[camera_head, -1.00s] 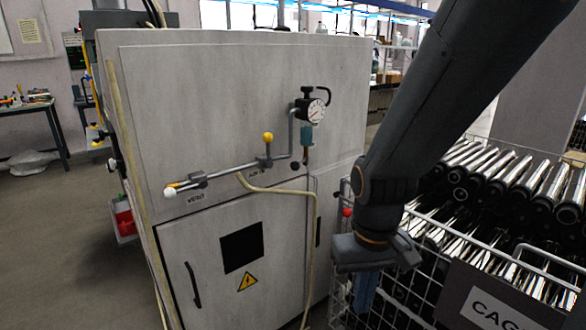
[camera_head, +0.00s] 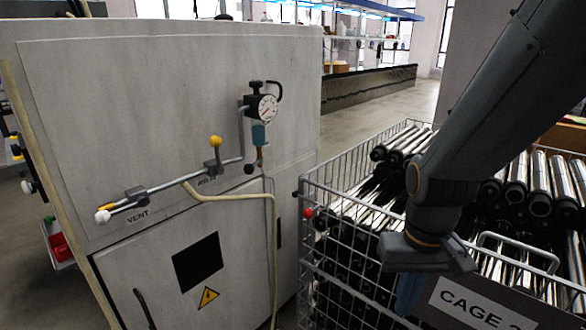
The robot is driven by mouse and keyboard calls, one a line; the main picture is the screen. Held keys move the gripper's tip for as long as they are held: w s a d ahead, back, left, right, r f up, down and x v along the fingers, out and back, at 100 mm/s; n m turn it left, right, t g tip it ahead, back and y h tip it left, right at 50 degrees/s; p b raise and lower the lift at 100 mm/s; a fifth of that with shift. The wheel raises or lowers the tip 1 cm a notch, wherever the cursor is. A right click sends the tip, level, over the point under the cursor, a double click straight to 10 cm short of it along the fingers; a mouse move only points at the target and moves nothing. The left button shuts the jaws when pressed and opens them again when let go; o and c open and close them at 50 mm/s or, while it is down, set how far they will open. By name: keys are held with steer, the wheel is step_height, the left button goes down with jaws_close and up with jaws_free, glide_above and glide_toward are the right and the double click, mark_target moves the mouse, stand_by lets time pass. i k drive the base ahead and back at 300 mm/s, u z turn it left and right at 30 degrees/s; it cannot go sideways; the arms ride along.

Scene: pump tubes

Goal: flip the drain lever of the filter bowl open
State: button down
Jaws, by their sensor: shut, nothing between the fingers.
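The filter bowl (camera_head: 259,134) is a small blue-teal cup under the round pressure gauge (camera_head: 267,107), on the front of the grey cabinet. A brass-coloured piece hangs below the bowl. A small black ball knob (camera_head: 249,168) beside it looks like the end of the drain lever; its exact position is too small to tell. My gripper (camera_head: 408,298) hangs at the right, in front of the wire cage, well apart from the bowl. Its bluish fingers point down and are shut and empty. Their tips are partly hard to see against the cage.
The cabinet (camera_head: 170,85) carries a pipe with a yellow-knobbed lever (camera_head: 215,141), a white-knobbed end (camera_head: 102,216) by the VENT label, and a hanging hose (camera_head: 272,230). The wire cage (camera_head: 345,170) of metal tubes stands right of the cabinet. Open floor lies behind.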

mark_target(248, 168)
steer(key=z, duration=0.45)
steer(key=i, duration=0.3)
steer(key=u, duration=1.55)
